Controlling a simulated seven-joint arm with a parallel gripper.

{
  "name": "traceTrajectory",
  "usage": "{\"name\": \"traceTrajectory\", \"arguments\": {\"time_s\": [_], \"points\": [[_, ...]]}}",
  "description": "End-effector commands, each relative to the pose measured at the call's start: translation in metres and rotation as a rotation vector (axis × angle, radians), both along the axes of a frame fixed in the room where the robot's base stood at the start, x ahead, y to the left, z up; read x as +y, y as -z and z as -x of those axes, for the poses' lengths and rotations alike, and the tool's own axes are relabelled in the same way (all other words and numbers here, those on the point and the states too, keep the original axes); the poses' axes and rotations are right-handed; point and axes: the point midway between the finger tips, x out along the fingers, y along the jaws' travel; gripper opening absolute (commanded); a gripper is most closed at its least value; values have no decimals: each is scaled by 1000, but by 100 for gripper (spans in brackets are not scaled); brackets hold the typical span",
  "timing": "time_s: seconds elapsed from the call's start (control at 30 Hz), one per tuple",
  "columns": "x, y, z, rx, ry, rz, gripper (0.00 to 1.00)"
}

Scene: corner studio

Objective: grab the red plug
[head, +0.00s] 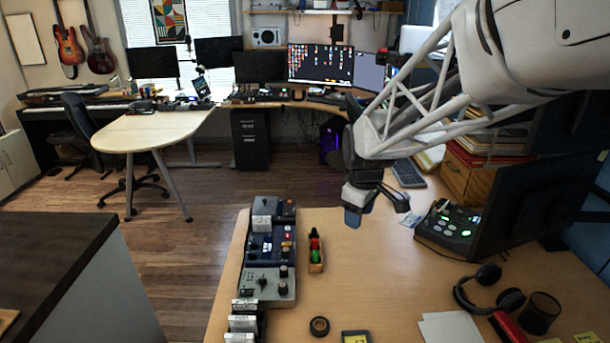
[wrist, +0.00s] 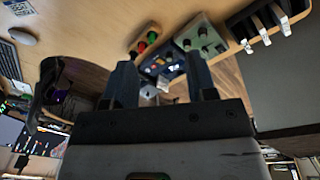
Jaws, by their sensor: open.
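The red plug (head: 314,243) stands in a small wooden holder (head: 316,267) on the desk, close to a green plug (head: 315,256) and a dark one. In the wrist view, the red plug (wrist: 152,37) and the green plug (wrist: 141,47) show above and between the fingers. My gripper (head: 381,217) is open and empty, above the desk to the right of the holder and higher than it. Its two fingers (wrist: 163,78) are spread apart in the wrist view. It touches none of the plugs.
Control boxes with knobs (head: 270,285) stand just left of the holder. White-topped switches (head: 243,322) are at the front left. A tape roll (head: 319,326), headphones (head: 487,290) and a lit keypad (head: 450,227) lie elsewhere. The desk (head: 370,280) between holder and headphones is clear.

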Motion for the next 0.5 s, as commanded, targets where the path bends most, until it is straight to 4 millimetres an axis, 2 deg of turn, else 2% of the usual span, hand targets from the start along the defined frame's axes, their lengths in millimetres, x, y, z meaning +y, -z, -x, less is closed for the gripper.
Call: {"name": "traceTrajectory", "arguments": {"time_s": [0.1, 0.5], "points": [[7, 15, -28, 13, -85, 9, 52], [34, 74, -111, 49, -386, 35, 52]]}}
